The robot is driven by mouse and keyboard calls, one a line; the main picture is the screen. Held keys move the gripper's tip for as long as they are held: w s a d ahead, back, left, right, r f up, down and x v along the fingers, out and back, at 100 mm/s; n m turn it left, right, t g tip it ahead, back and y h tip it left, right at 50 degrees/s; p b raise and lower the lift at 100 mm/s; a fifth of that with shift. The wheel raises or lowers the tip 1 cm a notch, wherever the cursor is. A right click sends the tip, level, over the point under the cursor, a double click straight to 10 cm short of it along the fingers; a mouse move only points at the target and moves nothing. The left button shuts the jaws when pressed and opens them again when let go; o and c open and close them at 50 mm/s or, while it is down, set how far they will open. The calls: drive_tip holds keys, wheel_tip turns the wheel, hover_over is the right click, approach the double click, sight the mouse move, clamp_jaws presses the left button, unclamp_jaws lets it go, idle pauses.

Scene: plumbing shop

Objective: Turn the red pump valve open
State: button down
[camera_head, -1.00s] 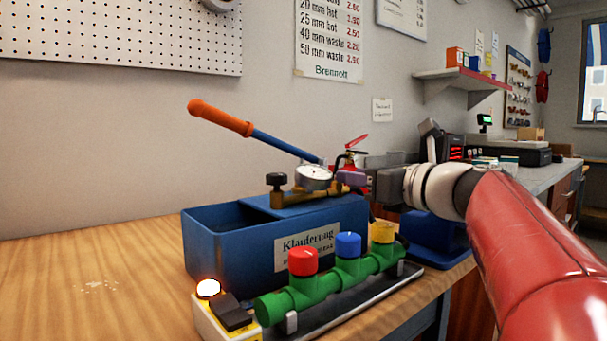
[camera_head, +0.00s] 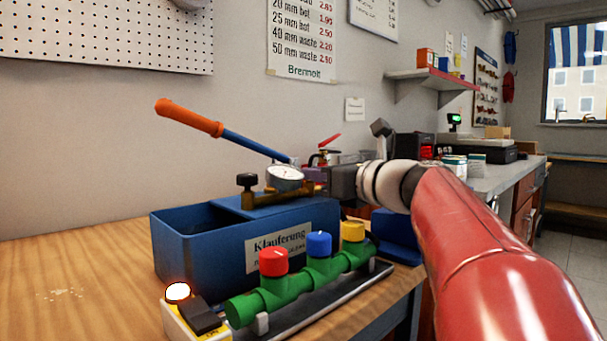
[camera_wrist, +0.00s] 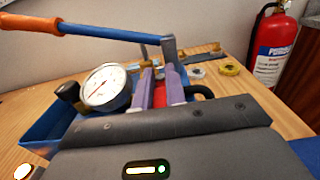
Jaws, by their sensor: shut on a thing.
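The blue test pump (camera_head: 200,245) stands on the wooden bench with a round gauge (camera_head: 285,178), a brass fitting and an orange-gripped lever (camera_head: 190,117). The gauge also shows in the wrist view (camera_wrist: 106,87). The red valve (camera_wrist: 159,95) shows as a narrow red strip between my purple fingers, beside the gauge. My gripper (camera_wrist: 158,88) is shut on it. In the head view my gripper (camera_head: 318,180) is at the right end of the brass fitting, and the valve is mostly hidden there. The valve's exact angle cannot be told.
A green manifold with red (camera_head: 273,262), blue (camera_head: 318,243) and yellow (camera_head: 352,231) caps stands in front of the pump. A box with a lit lamp (camera_head: 178,291) is at front left. A fire extinguisher (camera_wrist: 274,45) stands behind.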

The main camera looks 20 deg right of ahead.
drive_tip(key=shift+w+d+r+n+g+y+p, duration=0.1)
drive_tip(key=shift+n+g+y+p, duration=0.2)
drive_tip(key=shift+n+y+p, duration=0.35)
drive_tip(key=shift+g+y, duration=0.3)
drive_tip(key=shift+y, duration=0.15)
drive_tip(key=c, duration=1.4)
unclamp_jaws()
drive_tip(key=shift+c, duration=0.2)
drive_tip(key=v, duration=0.8)
drive_tip(key=shift+c, duration=0.3)
